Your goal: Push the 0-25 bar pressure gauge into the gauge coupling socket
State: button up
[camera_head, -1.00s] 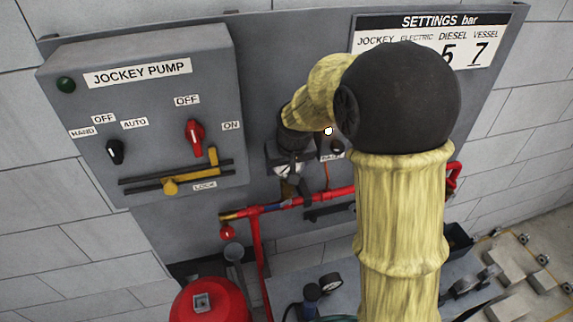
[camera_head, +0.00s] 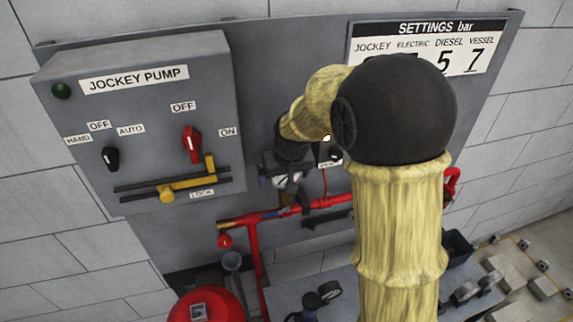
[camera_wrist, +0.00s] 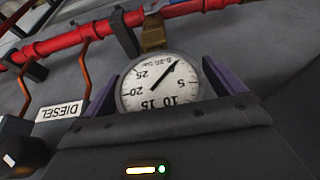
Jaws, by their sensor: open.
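The 0-25 bar pressure gauge (camera_wrist: 160,84) has a round white face, upside down in the wrist view, with its needle towards the upper right. My gripper (camera_wrist: 163,72) is open, with purple fingers on either side of the gauge. In the head view the gauge (camera_head: 287,180) shows small and partly covered at my gripper (camera_head: 283,183). A brass fitting (camera_wrist: 153,34), apparently the coupling socket, lies just beyond the gauge rim, by the red pipe. The gauge's stem is hidden, so I cannot tell how deep it sits.
The red pipe (camera_head: 330,200) runs across the panel below my gripper. The jockey pump box (camera_head: 70,125) stands out at the left. A DIESEL label (camera_wrist: 59,112) and an orange-red thin tube (camera_wrist: 83,75) are close by. A red vessel (camera_head: 205,306) stands below.

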jog(key=b+v, duration=0.3)
jog(key=v, duration=1.4)
jog(key=s+d+f, duration=0.3)
jog(key=s+f, duration=0.1)
jog(key=f, duration=0.3)
jog(key=s+d+f+m+g, duration=0.1)
jog(key=s+d+f, duration=0.2)
jog(key=f, duration=0.5)
jog(key=s+d+f+m, duration=0.1)
jog(key=s+d+f, duration=0.2)
jog(key=s+f, duration=0.3)
jog(key=shift+d+f+g+h, duration=0.3)
jog(key=shift+d+f+h, duration=0.1)
jog(key=shift+f, duration=0.3)
